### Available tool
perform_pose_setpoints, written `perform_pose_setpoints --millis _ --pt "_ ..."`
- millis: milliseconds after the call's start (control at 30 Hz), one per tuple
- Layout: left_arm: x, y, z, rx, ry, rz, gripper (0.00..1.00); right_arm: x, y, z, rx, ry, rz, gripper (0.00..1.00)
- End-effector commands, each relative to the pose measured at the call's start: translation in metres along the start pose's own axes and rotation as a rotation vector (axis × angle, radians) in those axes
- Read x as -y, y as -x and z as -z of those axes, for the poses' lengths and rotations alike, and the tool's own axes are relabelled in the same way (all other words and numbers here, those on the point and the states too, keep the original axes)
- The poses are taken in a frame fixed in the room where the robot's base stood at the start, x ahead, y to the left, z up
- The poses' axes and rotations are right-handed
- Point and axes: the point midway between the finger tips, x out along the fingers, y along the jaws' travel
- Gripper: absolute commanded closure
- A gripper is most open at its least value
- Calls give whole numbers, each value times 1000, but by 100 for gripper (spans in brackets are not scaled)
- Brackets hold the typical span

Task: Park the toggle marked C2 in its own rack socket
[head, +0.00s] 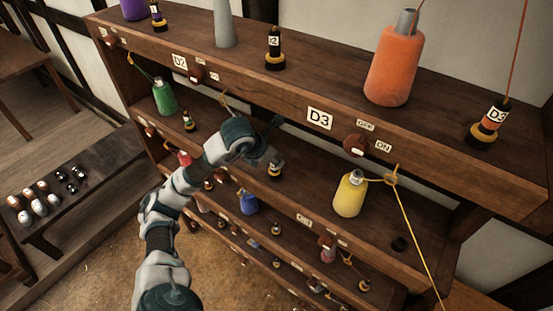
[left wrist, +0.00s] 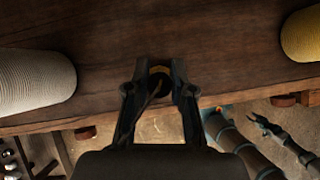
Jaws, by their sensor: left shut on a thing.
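My left gripper (head: 268,148) reaches over the second shelf (head: 315,180) and is shut on a small dark toggle (head: 275,169) with a pale label and yellow band. The label is too small to read, so I cannot confirm C2. In the left wrist view the gripper (left wrist: 158,88) has the toggle's yellow ring (left wrist: 159,70) between its fingers. The toggle's lower end is close to the shelf; I cannot tell whether it is seated in a socket. Any socket under it is hidden. My right gripper may be the blurred forked tip (left wrist: 260,124) at lower right; its state is unclear.
A yellow cone (head: 350,195) with a yellow cord stands right on the same shelf, near an empty-looking black socket (head: 398,243). A white cone (left wrist: 35,80) stands left. The upper board (head: 330,95) overhangs, carrying an orange cone (head: 395,68) and several toggles.

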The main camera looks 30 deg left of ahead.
Motion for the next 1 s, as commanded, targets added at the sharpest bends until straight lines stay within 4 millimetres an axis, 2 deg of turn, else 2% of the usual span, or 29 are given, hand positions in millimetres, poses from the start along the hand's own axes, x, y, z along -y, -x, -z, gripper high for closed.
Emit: perform_pose_setpoints --millis 133,333,733,1000 --pt "0 0 0 3 0 1 100 -8 0 -1 2 0 -9 60" --pt "4 0 -2 3 -1 1 100 -8 0 -2 2 0 -9 60" --pt "7 -1 -3 5 -1 3 100 5 0 1 -1 -5 5 60" --pt "7 -3 -2 5 -1 3 100 4 -3 1 -1 -3 4 60"
